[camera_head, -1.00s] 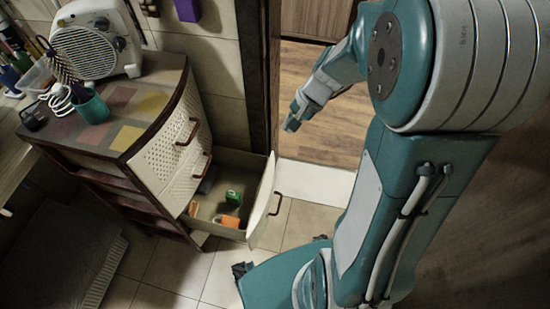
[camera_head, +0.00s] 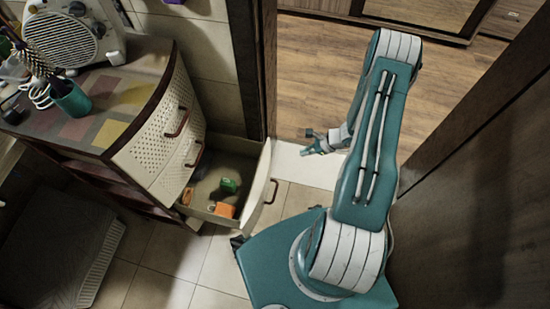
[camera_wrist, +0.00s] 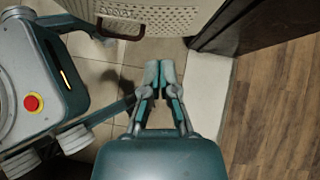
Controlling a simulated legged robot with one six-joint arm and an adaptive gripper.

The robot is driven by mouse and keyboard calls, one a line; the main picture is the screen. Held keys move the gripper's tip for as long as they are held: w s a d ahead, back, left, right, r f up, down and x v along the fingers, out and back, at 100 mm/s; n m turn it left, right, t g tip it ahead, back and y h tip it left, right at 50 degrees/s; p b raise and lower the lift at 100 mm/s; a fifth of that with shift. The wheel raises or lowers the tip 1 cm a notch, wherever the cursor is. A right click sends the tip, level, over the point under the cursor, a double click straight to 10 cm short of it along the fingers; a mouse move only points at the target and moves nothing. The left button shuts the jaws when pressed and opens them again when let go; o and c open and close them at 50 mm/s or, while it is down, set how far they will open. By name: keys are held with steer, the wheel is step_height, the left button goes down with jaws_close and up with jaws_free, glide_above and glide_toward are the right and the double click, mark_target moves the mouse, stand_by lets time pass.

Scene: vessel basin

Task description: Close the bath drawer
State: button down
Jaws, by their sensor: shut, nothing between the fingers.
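The bath drawer (camera_head: 259,180) is the lowest drawer of the cream perforated cabinet (camera_head: 160,150), and it stands pulled out. Its dark handle (camera_head: 272,191) is on the front panel. Inside lie a green item (camera_head: 229,185) and an orange item (camera_head: 224,210). My gripper (camera_head: 308,142) is to the right of the drawer front, apart from it, near the white threshold. In the wrist view my gripper (camera_wrist: 159,68) is shut and empty, its fingers pointing toward a cream perforated front (camera_wrist: 165,17) with a dark handle (camera_wrist: 120,31).
A heater (camera_head: 62,36) and a teal cup (camera_head: 73,100) with a brush stand on the cabinet top. A dark door frame (camera_head: 262,70) rises behind the drawer. A dark wooden panel (camera_head: 480,190) stands at the right.

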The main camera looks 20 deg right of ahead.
steer(key=w+a+f+m, duration=0.1)
steer(key=w+a+f, duration=0.3)
steer(key=a+f, duration=0.5)
steer(key=shift+w+a+f, duration=0.2)
steer(key=shift+a+f, duration=0.2)
steer(key=shift+f, duration=0.05)
steer(key=w+a, duration=0.7)
steer(key=a, duration=0.2)
steer(key=w+a, duration=0.7)
steer(key=a, duration=0.3)
steer(key=shift+a, duration=0.15)
stand_by(0.4)
